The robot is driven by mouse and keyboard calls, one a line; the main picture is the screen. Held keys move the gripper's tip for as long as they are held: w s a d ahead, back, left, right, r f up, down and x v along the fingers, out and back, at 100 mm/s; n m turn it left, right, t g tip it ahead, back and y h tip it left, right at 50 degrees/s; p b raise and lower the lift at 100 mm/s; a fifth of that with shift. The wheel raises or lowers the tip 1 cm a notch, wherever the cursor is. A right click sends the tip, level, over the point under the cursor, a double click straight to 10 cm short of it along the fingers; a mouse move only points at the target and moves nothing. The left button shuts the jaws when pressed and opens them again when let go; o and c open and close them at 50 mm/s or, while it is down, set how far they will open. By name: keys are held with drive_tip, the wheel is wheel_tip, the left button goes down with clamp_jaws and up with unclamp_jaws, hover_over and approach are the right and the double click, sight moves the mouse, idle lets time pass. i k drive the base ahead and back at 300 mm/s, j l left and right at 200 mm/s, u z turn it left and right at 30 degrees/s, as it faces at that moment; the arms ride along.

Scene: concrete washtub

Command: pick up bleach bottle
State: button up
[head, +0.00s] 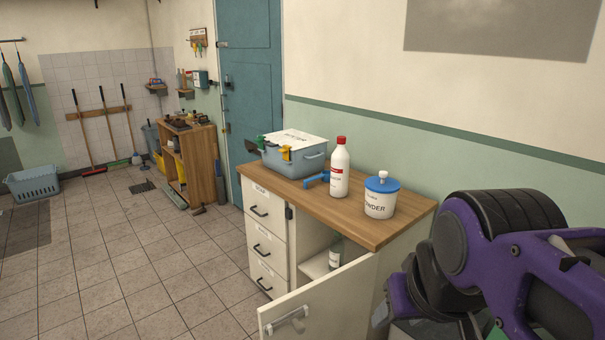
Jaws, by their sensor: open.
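A white bottle with a red cap (340,170) stands upright on the wooden top of a cream cabinet (410,222). Its label is too small to read, so I cannot tell whether it is the bleach. A second, smaller pale bottle (335,256) stands inside the open cabinet, partly hidden behind the door. My purple and black arm fills the lower right, to the right of the cabinet and apart from the red-capped bottle. I cannot make out my gripper's fingertips in this view.
A white powder tub with blue lid (381,198) stands right of the red-capped bottle. A blue spray trigger (315,181) and a blue-grey box (294,155) are left of it. The cabinet door (325,300) hangs open toward the front.

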sight(340, 158)
drive_tip(key=k+u, duration=0.1)
drive_tip(key=u, duration=2.4)
drive_tip(key=i+j+u, duration=0.25)
drive_tip(key=i, duration=0.15)
drive_tip(key=i+u, duration=0.25)
drive_tip(key=i, duration=0.15)
drive_tip(key=i+z, duration=0.4)
drive_tip(key=i+j+z, duration=0.1)
drive_tip(key=i+z, duration=0.3)
drive_tip(key=i+l+z, duration=0.1)
drive_tip(key=i+z, duration=0.45)
drive_tip(key=z, duration=0.15)
drive_tip(key=i+j+z, duration=0.1)
drive_tip(key=i+z, duration=0.25)
drive_tip(key=i+l+z, duration=0.1)
drive_tip(key=i+z, duration=0.4)
drive_tip(key=z, duration=0.15)
drive_tip(key=i+z, duration=0.35)
drive_tip(key=i+l+z, duration=0.1)
drive_tip(key=z, duration=0.25)
drive_tip(key=i+z, duration=0.5)
drive_tip(key=z, duration=0.2)
drive_tip(key=i+z, duration=0.85)
drive_tip(key=i+j, duration=0.05)
drive_tip(key=i, duration=0.05)
